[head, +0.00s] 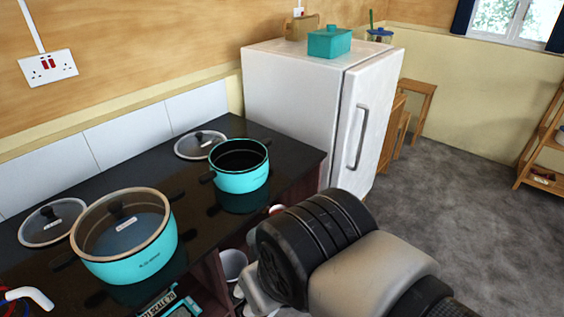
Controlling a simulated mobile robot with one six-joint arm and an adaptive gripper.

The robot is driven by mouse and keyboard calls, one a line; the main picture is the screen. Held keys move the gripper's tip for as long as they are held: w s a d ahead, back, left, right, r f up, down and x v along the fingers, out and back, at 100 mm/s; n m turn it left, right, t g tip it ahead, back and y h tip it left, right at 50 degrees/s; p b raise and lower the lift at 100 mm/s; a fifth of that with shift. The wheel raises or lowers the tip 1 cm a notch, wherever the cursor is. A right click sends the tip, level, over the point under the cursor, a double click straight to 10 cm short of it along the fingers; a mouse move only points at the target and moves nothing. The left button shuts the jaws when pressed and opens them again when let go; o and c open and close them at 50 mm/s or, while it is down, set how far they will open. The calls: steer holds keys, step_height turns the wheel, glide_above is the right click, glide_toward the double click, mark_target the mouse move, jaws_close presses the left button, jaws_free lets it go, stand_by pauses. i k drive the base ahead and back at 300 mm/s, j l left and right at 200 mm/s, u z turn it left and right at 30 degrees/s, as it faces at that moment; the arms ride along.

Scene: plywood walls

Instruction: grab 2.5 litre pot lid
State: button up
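Three glass lids with dark knobs and small white labels show in the head view; the labels are too small to read, so I cannot tell which is the 2.5 litre one. One lid (201,151) lies on the black counter behind a small turquoise pot (241,181), which is uncovered. Another lid (42,230) lies at the far left, beside a larger turquoise pot (130,266). A third lid (140,226) sits on that larger pot. My arm is at the lower right, over the floor side of the counter. My gripper's fingers are not visible.
The black counter (100,184) runs along the tiled wall. A white fridge (292,100) stands at its far end, with a turquoise box (329,43) on top. Carpet (445,190) to the right is clear.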

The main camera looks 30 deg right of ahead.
mark_target(54, 221)
steer(key=l, duration=0.55)
steer(key=k+l, duration=0.15)
steer(key=l, duration=0.4)
steer(key=i+l+u, duration=0.1)
steer(key=u, duration=0.25)
steer(key=i+l+u, duration=0.2)
steer(key=u, duration=0.15)
steer(key=i+l+u, duration=0.2)
steer(key=u, duration=0.15)
